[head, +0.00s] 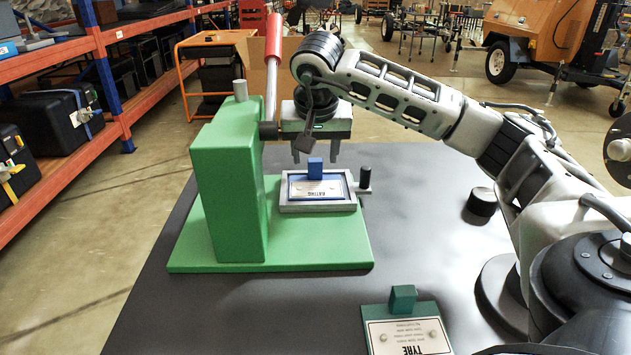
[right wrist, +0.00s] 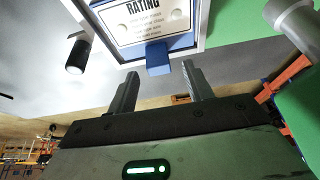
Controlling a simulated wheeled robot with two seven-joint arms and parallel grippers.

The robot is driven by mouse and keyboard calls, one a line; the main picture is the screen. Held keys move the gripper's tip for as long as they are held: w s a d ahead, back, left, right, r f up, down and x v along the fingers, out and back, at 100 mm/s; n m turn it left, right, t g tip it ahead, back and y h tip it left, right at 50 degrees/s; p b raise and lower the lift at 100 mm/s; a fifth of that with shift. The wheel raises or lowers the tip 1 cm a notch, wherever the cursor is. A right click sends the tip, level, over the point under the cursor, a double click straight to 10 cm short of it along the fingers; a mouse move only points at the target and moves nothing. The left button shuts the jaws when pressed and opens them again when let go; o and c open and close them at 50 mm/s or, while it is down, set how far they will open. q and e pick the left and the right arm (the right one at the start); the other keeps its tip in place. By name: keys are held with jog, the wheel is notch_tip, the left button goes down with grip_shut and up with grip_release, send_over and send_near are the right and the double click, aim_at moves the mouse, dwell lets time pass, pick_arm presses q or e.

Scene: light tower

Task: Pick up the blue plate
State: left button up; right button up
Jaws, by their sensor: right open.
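The blue plate (head: 300,192) lies in a grey frame (head: 318,208) on the base of the green press. It bears a white label reading RATING and has a blue block handle (head: 315,165) standing at its back edge. My right gripper (head: 315,158) is above the plate, its two fingers pointing down, apart, on either side of the handle's top as the head view shows it. In the right wrist view the open, empty fingers (right wrist: 157,85) point toward the blue handle (right wrist: 158,58), which lies between and just beyond their tips. My left gripper is not in view.
The green press (head: 228,185) has a lever with a red grip (head: 274,40) close beside my right gripper. A black-topped post (head: 365,177) stands at the frame's right. A green TYRE plate (head: 405,325) lies at the table's front. A black knob (head: 482,201) stands right; the table between is clear.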

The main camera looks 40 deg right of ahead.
jog(key=shift+x, duration=1.2)
grip_shut()
jog(key=shift+r, duration=0.1)
